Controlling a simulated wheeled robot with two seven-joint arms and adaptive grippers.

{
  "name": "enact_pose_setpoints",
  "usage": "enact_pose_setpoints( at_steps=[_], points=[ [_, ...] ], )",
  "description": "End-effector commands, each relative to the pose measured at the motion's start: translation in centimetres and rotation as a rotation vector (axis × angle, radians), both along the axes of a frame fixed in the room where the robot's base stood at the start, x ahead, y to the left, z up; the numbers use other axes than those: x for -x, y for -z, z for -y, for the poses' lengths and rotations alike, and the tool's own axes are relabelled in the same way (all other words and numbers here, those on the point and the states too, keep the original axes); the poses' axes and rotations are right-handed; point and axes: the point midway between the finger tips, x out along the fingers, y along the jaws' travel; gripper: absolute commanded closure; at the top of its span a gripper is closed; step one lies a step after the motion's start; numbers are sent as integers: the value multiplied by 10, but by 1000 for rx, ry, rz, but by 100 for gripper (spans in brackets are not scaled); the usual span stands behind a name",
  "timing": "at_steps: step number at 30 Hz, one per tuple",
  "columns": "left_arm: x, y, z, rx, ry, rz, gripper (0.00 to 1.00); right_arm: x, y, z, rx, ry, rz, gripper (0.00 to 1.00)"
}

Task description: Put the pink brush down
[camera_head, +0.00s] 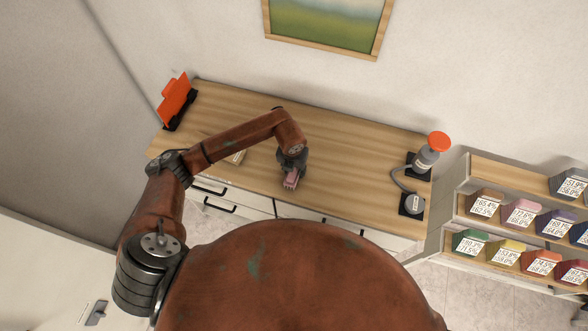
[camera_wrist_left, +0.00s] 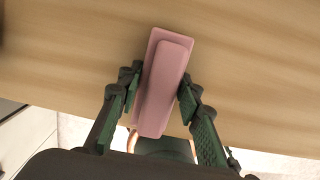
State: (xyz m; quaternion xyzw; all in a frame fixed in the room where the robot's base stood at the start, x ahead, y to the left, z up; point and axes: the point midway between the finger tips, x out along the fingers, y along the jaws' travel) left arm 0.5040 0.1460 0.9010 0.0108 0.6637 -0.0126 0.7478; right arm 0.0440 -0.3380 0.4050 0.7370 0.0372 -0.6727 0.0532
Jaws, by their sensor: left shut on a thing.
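The pink brush (camera_head: 291,181) is a small block with a raised narrower part. My left gripper (camera_head: 290,171) is shut on it at the front part of the wooden counter. In the left wrist view the brush (camera_wrist_left: 163,85) sits between the two green-and-black fingers of my left gripper (camera_wrist_left: 160,90), with wood behind it. I cannot tell whether the brush touches the counter or hangs just above it. My right gripper does not show.
The counter (camera_head: 345,150) is mostly clear. A red object (camera_head: 175,98) stands at its left end. A small light block (camera_head: 238,157) lies behind my left forearm. A grey device with a red top (camera_head: 437,142) stands at the right. Shelves (camera_head: 455,215) of coloured labelled boxes are beyond.

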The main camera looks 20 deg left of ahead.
Motion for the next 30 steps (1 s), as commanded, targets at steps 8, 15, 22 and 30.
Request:
enact_pose_setpoints(
  at_steps=[8, 15, 22, 30],
  points=[
    [0, 3, 0, 0, 1, 1, 90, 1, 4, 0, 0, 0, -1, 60],
    [0, 2, 0, 0, 1, 1, 52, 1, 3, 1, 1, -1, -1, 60],
    [0, 2, 0, 0, 1, 1, 50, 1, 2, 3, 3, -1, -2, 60],
    [0, -17, 0, 0, 3, 6, 50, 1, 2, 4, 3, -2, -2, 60]
  ],
)
